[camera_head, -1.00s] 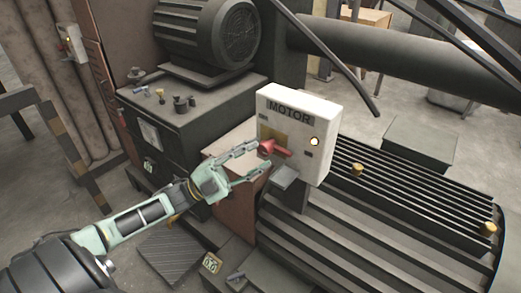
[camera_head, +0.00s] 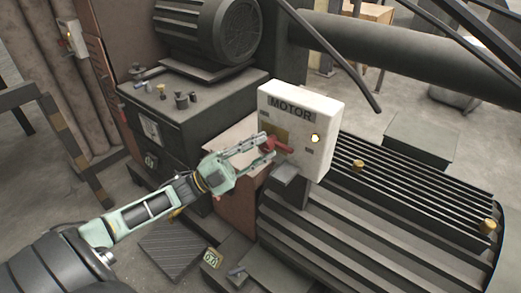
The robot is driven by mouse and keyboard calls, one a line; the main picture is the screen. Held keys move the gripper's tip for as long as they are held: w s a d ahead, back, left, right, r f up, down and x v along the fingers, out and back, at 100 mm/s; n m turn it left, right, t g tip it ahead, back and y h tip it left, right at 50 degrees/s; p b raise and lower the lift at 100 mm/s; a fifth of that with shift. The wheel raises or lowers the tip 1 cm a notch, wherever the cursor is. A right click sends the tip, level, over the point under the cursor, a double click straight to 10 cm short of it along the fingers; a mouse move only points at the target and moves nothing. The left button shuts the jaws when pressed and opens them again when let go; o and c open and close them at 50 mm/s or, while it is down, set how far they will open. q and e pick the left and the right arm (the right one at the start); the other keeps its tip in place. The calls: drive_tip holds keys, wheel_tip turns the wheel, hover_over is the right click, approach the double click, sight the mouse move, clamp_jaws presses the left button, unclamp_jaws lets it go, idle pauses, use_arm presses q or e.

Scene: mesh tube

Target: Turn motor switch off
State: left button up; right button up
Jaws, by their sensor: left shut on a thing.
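The white motor switch box (camera_head: 322,108) is labelled MOTOR and stands upright right of the middle. A red switch handle (camera_head: 281,145) sticks out from a yellowish plate on its front, pointing right and slightly down. A small yellow-white lamp (camera_head: 315,138) is lit to the right of the handle. My left gripper (camera_head: 268,150) reaches in from the left and is shut on the red handle, with a fingertip on each side of its left part. My right gripper is not in view.
A ribbed dark machine bed (camera_head: 400,215) with brass knobs lies below and right of the box. A dark cabinet (camera_head: 190,125) with small parts on top and a large grey motor (camera_head: 205,30) stand behind my left arm. A thick pipe (camera_head: 410,60) runs behind the box.

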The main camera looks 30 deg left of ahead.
use_arm(q)
drive_tip(key=shift+s+d+f, duration=0.1)
drive_tip(key=shift+d+f, duration=0.1)
drive_tip(key=shift+f, duration=0.3)
drive_tip(key=shift+d+r+n+t+y+p, duration=0.25)
drive_tip(key=shift+n+t+y+p, duration=0.45)
drive_tip(key=shift+n+y, duration=4.5)
drive_tip(key=shift+d+r+n+t+y+p, duration=0.1)
drive_tip(key=shift+d+n+t+y+p, duration=0.4)
drive_tip(key=shift+n+y, duration=4.7)
drive_tip(key=shift+d+r+n+t+y+p, duration=0.15)
drive_tip(key=shift+n+t+y+p, duration=0.75)
drive_tip(key=shift+n+y, duration=4.25)
drive_tip(key=n+h, duration=0.4)
drive_tip(key=n, duration=0.1)
drive_tip(key=shift+r, duration=0.15)
drive_tip(key=o, duration=0.8)
drive_tip(key=shift+o, duration=1)
drive_tip(key=shift+d, duration=0.1)
